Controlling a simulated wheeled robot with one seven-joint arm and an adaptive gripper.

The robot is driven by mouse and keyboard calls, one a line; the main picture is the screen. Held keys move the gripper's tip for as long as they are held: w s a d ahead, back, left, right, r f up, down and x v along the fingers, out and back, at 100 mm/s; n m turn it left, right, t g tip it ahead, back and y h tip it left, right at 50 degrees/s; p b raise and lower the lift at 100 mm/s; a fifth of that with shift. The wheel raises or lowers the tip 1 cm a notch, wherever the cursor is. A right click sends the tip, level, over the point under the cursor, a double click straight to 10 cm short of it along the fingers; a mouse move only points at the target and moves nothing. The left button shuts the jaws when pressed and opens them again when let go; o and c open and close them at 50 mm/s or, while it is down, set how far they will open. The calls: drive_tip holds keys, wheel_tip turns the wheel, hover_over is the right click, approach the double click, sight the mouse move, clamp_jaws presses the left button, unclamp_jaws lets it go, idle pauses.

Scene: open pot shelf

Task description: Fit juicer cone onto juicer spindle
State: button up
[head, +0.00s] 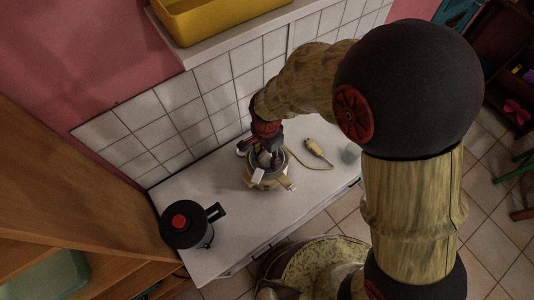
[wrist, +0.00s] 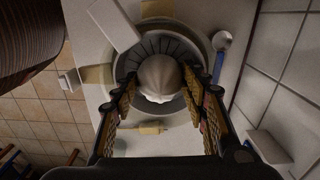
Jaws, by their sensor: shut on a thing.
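The juicer cone (wrist: 160,72) is pale and domed, and sits between the two fingers of my gripper (wrist: 160,88) in the wrist view. My gripper is shut on it. Behind the cone is the round juicer (wrist: 205,45), with a dark slotted ring (wrist: 150,47) around the cone. The juicer spindle is hidden under the cone, so I cannot tell whether the cone touches it. In the head view my gripper (head: 268,158) points down over the juicer (head: 262,183), which stands on the white counter; the cone is mostly hidden there.
A black pot-like vessel with a red top (head: 187,226) stands at the counter's left. A tan tool with a cord (head: 317,150) and a clear glass (head: 350,153) are right of the juicer. A tiled wall (head: 215,95) rises behind, below a shelf with a yellow bin (head: 215,20).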

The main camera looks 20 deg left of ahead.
drive_tip(key=o, duration=1.2)
drive_tip(key=shift+c, duration=0.2)
drive_tip(key=shift+c, duration=1.4)
drive_tip(key=shift+r, duration=0.15)
drive_tip(key=shift+r+p, duration=2.75)
drive_tip(key=shift+r, duration=1.1)
